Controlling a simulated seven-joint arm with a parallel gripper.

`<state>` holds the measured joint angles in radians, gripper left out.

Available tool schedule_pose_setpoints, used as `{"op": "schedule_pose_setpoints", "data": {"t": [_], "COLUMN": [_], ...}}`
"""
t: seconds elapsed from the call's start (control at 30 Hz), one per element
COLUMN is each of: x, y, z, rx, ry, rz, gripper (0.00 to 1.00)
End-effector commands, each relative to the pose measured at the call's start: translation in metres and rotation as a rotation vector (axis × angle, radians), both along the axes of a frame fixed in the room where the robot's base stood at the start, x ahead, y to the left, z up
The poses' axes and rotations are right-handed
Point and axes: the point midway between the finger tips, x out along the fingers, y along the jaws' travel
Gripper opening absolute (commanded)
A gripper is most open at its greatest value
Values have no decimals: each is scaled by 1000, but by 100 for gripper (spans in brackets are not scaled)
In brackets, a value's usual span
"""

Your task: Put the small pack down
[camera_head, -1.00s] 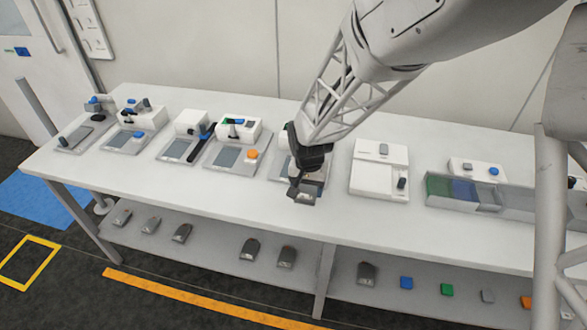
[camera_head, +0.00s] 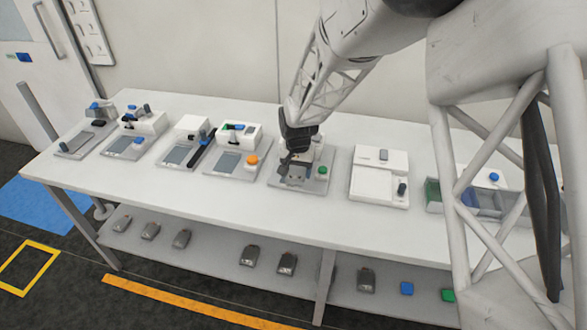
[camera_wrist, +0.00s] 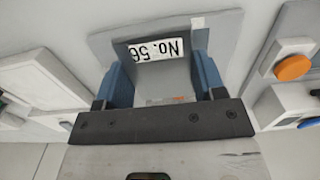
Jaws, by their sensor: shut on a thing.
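My gripper (camera_head: 291,166) is above the middle station (camera_head: 290,184) on the long table, the one with a green button (camera_head: 323,170). In the wrist view its two blue fingers stand on either side of a grey pack (camera_wrist: 165,88) and are shut on it. The pack carries small print and a bit of orange near the palm. A wider grey plate (camera_wrist: 228,35) lies behind the fingers. I cannot tell whether the pack touches the station.
Stations with screens stand to the left, one with an orange button (camera_head: 252,160). A white device (camera_head: 380,175) stands to the right, then coloured bins (camera_head: 434,195), partly hidden by my arm. The lower shelf (camera_head: 215,262) holds several grey packs. The table's front strip is clear.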

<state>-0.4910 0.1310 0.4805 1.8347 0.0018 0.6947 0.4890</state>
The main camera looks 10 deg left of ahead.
Motion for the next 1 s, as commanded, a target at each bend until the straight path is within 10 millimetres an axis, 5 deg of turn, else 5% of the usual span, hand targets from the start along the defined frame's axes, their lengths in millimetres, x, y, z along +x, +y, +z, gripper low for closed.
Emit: {"op": "schedule_pose_setpoints", "data": {"t": [0.4, 1.0], "x": [41, 43], "y": [22, 22], "z": [-4, -17], "rx": [1, -1], "ry": [-1, 2], "rz": [0, 0], "gripper": [36, 36]}}
